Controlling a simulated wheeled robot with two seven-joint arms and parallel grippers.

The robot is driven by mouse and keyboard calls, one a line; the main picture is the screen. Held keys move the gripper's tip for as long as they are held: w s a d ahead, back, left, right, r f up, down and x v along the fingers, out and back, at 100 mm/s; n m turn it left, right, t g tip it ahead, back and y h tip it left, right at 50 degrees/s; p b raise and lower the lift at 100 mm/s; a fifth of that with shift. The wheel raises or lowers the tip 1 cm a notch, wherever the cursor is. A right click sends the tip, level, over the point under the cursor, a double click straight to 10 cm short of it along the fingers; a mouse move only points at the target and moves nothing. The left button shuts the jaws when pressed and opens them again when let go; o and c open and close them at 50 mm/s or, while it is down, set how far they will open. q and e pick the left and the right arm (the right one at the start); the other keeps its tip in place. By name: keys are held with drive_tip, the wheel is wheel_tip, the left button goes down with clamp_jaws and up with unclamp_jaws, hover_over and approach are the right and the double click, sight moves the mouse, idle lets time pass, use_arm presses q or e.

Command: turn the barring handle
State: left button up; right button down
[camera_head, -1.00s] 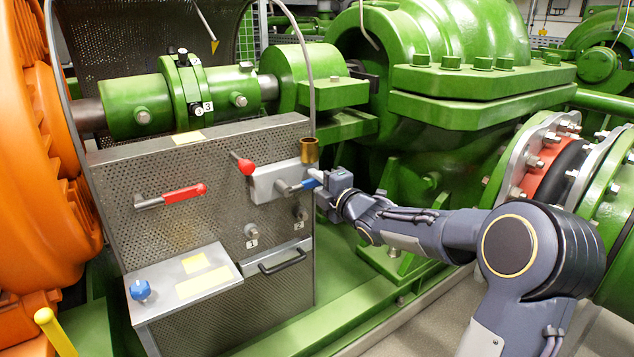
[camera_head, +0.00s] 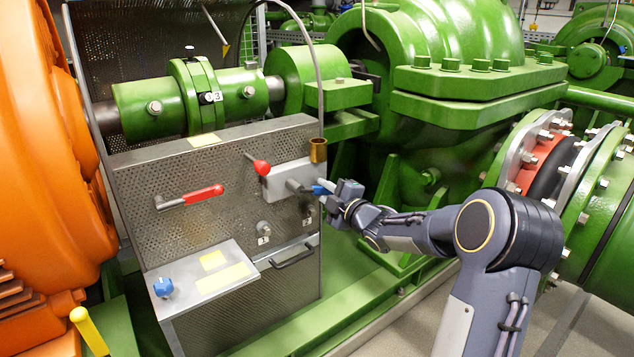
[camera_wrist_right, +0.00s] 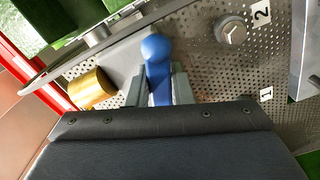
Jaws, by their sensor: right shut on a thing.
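The barring handle has a blue grip (camera_head: 322,188) and a grey shank (camera_head: 298,187) coming out of a light grey box (camera_head: 285,182) on the perforated panel. My right gripper (camera_head: 330,188) is shut on the blue grip from the right. In the right wrist view the rounded blue grip (camera_wrist_right: 157,65) sits between the two grey fingers; the wrist body hides its lower part. The green coupling (camera_head: 196,95) with number marks lies on the shaft behind the panel. My left gripper is not in view.
A red-handled lever (camera_head: 190,196) and a red knob (camera_head: 262,167) are on the panel. A brass cup (camera_head: 318,151) sits just above the blue grip. A blue knob (camera_head: 163,287) is on the lower ledge. Green pump casing (camera_head: 440,100) stands behind my right arm.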

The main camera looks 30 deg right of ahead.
drive_tip(key=a+f+m+b, duration=0.2)
drive_tip(key=a+f+m, duration=0.3)
drive_tip(key=m, duration=0.6)
drive_tip(key=shift+s+a+f+m, duration=0.15)
drive_tip(key=shift+s+a+m, duration=0.15)
drive_tip(key=shift+a, duration=0.2)
drive_tip(key=c, duration=1.3)
unclamp_jaws()
drive_tip(key=s, duration=0.2)
drive_tip(key=s+p, duration=0.1)
drive_tip(key=s, duration=0.4)
drive_tip(key=shift+s+d+p, duration=0.3)
drive_tip(key=shift+s+p, duration=0.05)
drive_tip(key=shift+p, duration=0.05)
